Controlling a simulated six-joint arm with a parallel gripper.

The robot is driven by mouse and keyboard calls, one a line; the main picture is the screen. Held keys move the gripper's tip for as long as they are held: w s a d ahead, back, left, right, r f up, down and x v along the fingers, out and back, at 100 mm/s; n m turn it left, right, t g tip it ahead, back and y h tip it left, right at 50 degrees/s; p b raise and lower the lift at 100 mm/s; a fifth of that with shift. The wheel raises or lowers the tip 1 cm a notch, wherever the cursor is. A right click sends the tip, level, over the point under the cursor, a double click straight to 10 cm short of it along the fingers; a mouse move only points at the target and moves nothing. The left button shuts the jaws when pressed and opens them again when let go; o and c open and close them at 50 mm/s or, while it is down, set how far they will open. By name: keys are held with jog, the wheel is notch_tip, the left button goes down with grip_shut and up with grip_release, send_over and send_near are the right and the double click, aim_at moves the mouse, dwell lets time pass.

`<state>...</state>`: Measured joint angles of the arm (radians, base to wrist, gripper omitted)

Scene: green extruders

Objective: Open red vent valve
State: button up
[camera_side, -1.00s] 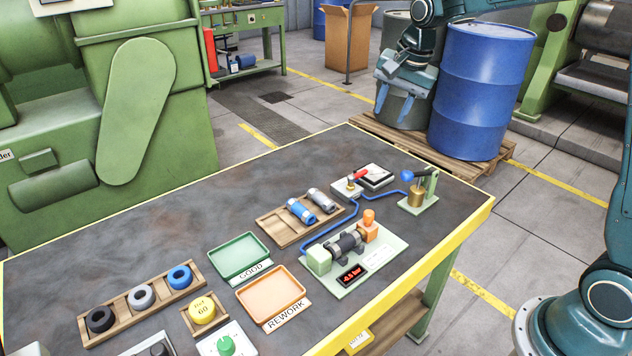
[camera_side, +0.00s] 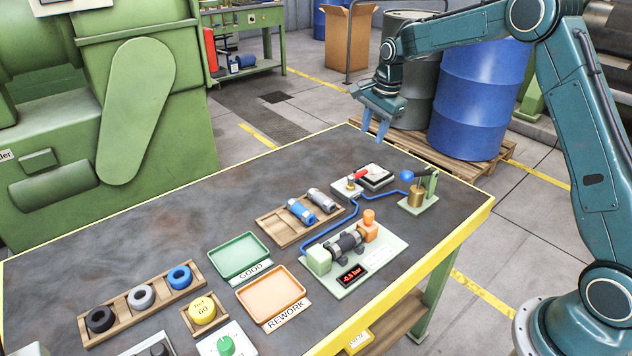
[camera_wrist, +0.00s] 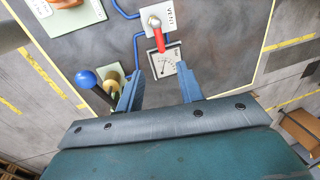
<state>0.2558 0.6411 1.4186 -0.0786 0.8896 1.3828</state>
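The red vent valve handle (camera_side: 361,174) sits on a small white plate (camera_side: 343,192) at the back of the table, with a brass body beneath it. In the wrist view the red handle (camera_wrist: 160,42) points from its pivot toward the gauge, beside the word VENT. A square gauge (camera_side: 377,178) lies right beside it; it also shows in the wrist view (camera_wrist: 163,66). My gripper (camera_side: 376,132) is open and empty, pointing down above and behind the valve. In the wrist view its two fingers (camera_wrist: 160,75) stand apart on either side of the gauge, short of the handle.
A hand pump with a blue ball knob (camera_side: 407,176) stands right of the valve, near the left finger in the wrist view. Blue tubing (camera_side: 330,231) runs to a test fixture (camera_side: 345,281) with a red digital readout. A wooden tray (camera_side: 283,230) holds two cylinders.

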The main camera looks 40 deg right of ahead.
aim_at(361, 172)
jog(key=w+f, duration=0.1)
jog(key=f, duration=0.8)
jog(key=w+f, duration=0.1)
jog(key=f, duration=0.3)
jog(key=shift+w+f, duration=0.2)
jog(key=shift+w, duration=0.1)
grip_shut()
